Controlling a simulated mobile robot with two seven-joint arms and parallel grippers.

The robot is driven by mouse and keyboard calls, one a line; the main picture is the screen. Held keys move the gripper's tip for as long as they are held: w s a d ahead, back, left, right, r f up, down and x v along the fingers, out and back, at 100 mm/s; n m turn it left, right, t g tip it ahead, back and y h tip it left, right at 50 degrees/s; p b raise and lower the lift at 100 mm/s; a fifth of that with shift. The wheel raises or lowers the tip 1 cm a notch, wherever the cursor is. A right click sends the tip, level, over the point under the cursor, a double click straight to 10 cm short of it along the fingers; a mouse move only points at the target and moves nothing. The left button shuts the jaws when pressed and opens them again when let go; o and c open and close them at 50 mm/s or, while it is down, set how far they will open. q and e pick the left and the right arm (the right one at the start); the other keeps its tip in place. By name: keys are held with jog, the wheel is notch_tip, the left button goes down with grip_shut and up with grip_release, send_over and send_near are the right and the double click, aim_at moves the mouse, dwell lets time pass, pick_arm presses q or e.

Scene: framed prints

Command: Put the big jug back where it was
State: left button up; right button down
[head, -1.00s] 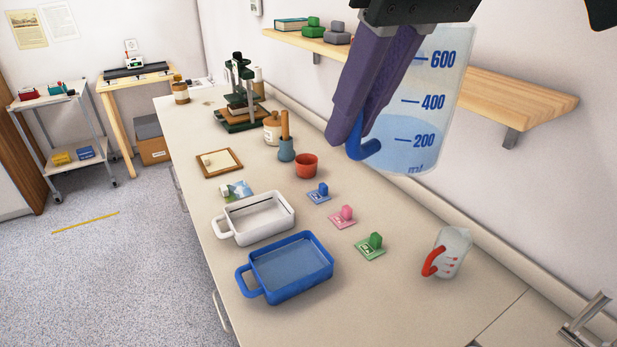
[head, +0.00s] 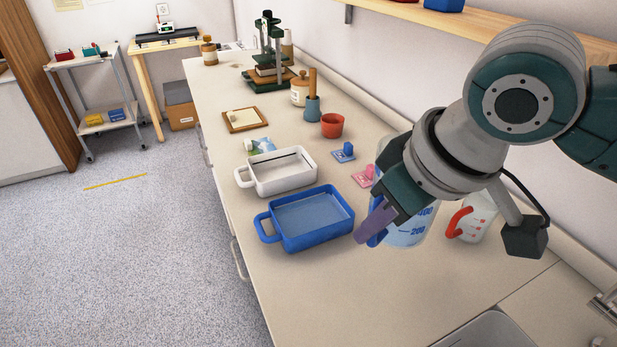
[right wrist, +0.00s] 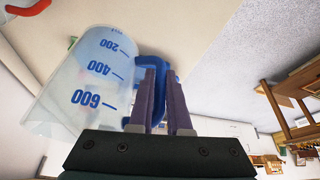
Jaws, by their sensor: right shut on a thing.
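The big jug (head: 407,236) is clear with blue marks and a blue handle. It is low over the counter, right of the blue tray; I cannot tell whether its base touches. My right gripper (head: 372,228) is shut on its handle, and my arm hides the jug's upper part. In the right wrist view the jug (right wrist: 85,85) lies left of the purple fingers (right wrist: 160,72), which close on the blue handle. My left gripper is not in view.
A small jug (head: 477,222) with a red handle stands close to the right. The blue tray (head: 348,230), white tray (head: 312,180) and pink stamp (head: 363,177) are nearby. The counter's front part (head: 390,290) is clear. A wooden shelf (head: 470,25) runs along the wall.

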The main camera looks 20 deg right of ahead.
notch_tip(320, 180, down, 11)
jog(key=shift+r+b, duration=0.1)
jog(key=shift+b, duration=1.05)
jog(key=shift+f, duration=0.2)
jog(key=shift+f, duration=0.15)
jog(key=c, duration=0.9)
grip_release()
jog(key=shift+o, duration=0.2)
